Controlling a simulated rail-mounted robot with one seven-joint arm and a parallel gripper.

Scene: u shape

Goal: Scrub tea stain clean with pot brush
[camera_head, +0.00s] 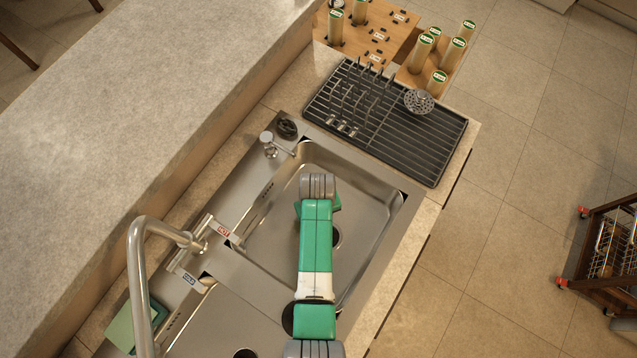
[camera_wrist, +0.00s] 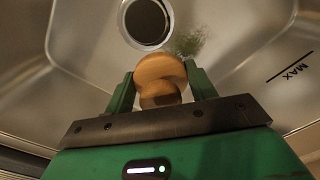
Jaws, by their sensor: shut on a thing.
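My gripper (camera_wrist: 160,85) shows in the wrist view with its two green fingers shut on the pot brush (camera_wrist: 160,72), which has a rounded wooden top. The bristles are hidden beneath the wood. The brush is over the steel sink basin (camera_wrist: 85,70). A greenish, speckled tea stain (camera_wrist: 190,40) lies on the basin floor just beyond the brush, to the right of the round drain (camera_wrist: 147,22). I cannot tell whether the brush touches the floor. In the head view my arm reaches over the basin (camera_head: 365,200) and hides the brush and fingertips.
A black drying rack (camera_head: 420,145) with a round metal piece stands beyond the basin. The faucet (camera_head: 140,260) curves up at the left. A green sponge-like block (camera_head: 120,325) sits at the lower left. Basin walls surround my gripper.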

